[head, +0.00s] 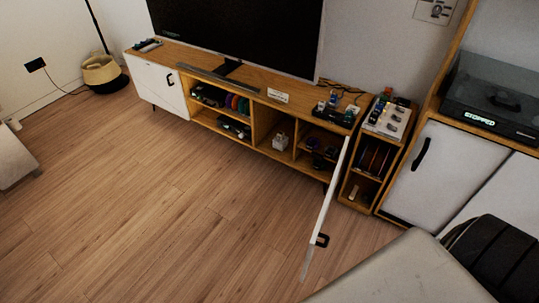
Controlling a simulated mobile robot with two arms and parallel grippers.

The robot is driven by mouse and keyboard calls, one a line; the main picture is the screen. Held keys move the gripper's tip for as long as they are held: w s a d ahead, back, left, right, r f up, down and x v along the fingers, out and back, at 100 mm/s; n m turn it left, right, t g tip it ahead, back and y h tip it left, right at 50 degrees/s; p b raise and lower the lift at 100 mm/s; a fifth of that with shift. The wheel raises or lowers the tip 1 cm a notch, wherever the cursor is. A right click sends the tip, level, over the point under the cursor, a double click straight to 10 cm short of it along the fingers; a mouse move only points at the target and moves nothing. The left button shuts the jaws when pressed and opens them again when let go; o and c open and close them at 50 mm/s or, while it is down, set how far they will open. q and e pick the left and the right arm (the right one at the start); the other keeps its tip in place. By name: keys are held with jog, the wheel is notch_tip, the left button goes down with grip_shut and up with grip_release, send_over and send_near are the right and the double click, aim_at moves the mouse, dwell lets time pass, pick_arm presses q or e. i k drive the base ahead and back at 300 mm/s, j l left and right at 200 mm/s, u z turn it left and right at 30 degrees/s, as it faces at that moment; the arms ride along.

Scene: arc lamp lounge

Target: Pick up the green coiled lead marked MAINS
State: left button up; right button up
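No label reading MAINS can be made out at this size. In an upper compartment of the low wooden TV stand (262,142), upright round items in blue, red and green stand side by side; the green one (243,105) is at the right end. I cannot tell whether it is a coiled lead. Small dark and greenish items (235,129) lie in the compartment below it, too small to identify. Neither of my grippers shows in the head view.
The stand's right door (327,212) is open and juts into the room; its left door (160,88) is shut. A side shelf (366,178) and a white cabinet (430,172) stand right. A pale surface (405,272) fills the lower right. The wooden floor (150,215) before the stand is clear.

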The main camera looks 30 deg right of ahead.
aim_at(318, 166)
jog(key=i+j+u, duration=0.15)
jog(key=i+j, duration=0.2)
jog(key=i, duration=0.15)
jog(key=i+j+u, duration=0.15)
jog(key=i+j, duration=0.15)
jog(key=i, duration=0.2)
jog(key=i+l+z, duration=0.1)
jog(key=i+z, duration=0.25)
jog(key=z, duration=0.15)
jog(key=i+z, duration=0.35)
jog(key=z, duration=0.15)
jog(key=i+j+z, duration=0.25)
jog(key=z, duration=0.25)
jog(key=i, duration=0.1)
